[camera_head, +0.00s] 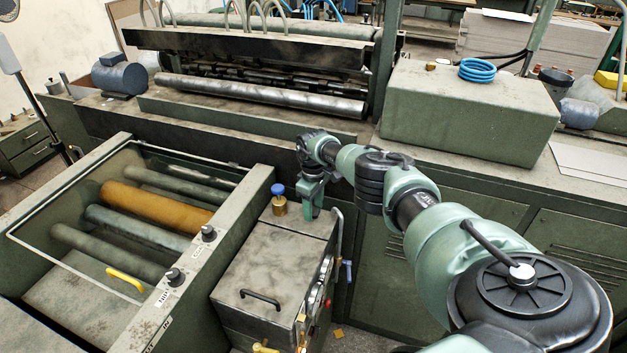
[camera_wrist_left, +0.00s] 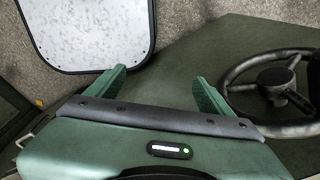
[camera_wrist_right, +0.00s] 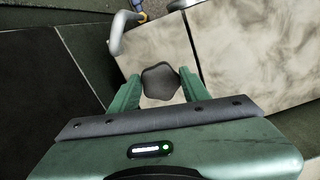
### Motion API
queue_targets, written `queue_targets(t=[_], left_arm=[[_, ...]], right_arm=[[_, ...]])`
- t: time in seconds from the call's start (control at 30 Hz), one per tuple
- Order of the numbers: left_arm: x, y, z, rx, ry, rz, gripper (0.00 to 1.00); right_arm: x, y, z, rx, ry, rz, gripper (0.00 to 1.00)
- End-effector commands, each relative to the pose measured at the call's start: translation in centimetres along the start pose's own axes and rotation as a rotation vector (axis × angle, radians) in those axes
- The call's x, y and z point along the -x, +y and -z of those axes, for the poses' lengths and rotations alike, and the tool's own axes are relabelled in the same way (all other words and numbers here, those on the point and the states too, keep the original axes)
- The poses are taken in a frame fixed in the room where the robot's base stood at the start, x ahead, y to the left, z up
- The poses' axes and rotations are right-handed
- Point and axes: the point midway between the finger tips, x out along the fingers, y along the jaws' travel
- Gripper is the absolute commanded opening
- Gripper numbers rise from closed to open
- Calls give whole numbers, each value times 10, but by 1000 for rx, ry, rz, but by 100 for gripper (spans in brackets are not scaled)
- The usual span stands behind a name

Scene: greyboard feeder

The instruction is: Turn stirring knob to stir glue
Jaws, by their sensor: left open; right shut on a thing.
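The stirring knob (camera_wrist_right: 160,82) is a dark grey, lobed knob in the right wrist view, on top of the grey metal glue box (camera_head: 265,265). My right gripper (camera_head: 311,205) points down at the back right corner of the box, its fingers on either side of the knob. It is shut on the knob; in the head view I cannot make the knob out behind the gripper. My left gripper (camera_wrist_left: 160,88) is open with nothing between its fingers, and it is out of the head view.
A blue-topped brass valve (camera_head: 278,199) stands on the box beside my right gripper. A bent grey pipe (camera_wrist_right: 122,32) is close by. The roller unit (camera_head: 150,205) lies to the left. A black handwheel (camera_wrist_left: 275,85) and a white-topped surface (camera_wrist_left: 88,28) show near my left gripper.

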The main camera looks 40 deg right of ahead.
Motion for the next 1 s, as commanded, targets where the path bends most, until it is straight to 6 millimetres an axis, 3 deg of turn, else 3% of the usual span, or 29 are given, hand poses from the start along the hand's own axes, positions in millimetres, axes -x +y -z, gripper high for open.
queue_targets(t=[0.5,1.0], left_arm=[[0,0,0,0,0,0,82],[0,0,0,0,0,0,82]], right_arm=[[4,2,2,-329,11,-5,6],[4,2,2,-384,10,-5,6]])
